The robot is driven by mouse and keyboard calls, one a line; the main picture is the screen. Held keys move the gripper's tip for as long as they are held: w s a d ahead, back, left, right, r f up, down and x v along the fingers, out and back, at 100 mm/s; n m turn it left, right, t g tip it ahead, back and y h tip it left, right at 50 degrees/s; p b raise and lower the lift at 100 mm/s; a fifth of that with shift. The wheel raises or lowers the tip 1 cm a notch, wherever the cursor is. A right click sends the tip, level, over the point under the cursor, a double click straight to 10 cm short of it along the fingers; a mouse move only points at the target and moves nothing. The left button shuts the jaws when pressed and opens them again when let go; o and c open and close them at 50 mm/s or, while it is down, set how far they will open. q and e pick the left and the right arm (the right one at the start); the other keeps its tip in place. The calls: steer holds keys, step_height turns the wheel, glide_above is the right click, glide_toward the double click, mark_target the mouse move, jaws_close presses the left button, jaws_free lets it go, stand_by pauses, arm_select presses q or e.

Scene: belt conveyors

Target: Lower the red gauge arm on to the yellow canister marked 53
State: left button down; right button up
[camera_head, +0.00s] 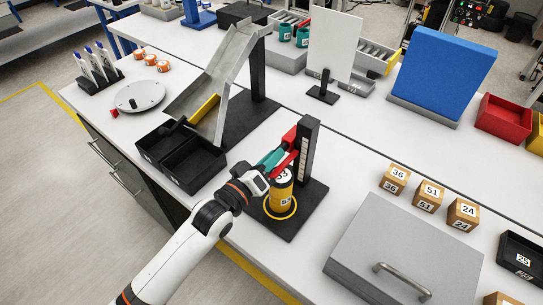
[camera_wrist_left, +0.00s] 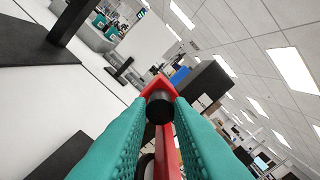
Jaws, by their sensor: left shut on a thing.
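The yellow canister (camera_head: 281,198) marked 53 stands upright on the black base of the gauge stand, inside a yellow ring. The red gauge arm (camera_head: 286,161) reaches from the upright black post (camera_head: 309,150) with a pale scale to just over the canister's top. I cannot tell whether it touches the lid. My left gripper (camera_head: 271,160), with teal fingers, is shut on the gauge arm and partly hides it and the canister's top. In the left wrist view, the red arm (camera_wrist_left: 163,148) and its black knob (camera_wrist_left: 160,108) lie between the fingers.
Two black bins (camera_head: 180,158) and a sloping metal chute (camera_head: 215,80) stand to the left. A grey lidded box (camera_head: 405,250) is at the front right, with numbered cardboard cubes (camera_head: 428,198) behind it. A white panel (camera_head: 335,45) stands behind.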

arm_select(q)
steer(key=c, duration=1.3)
jaws_free()
steer(key=shift+f, duration=0.35)
steer(key=shift+c, duration=0.2)
steer(key=shift+o, duration=0.2)
steer(key=shift+r, duration=0.1)
steer(key=shift+s+a, duration=0.1)
steer(key=b+v, duration=0.3)
steer(key=v, duration=0.9)
steer(key=shift+r, duration=0.1)
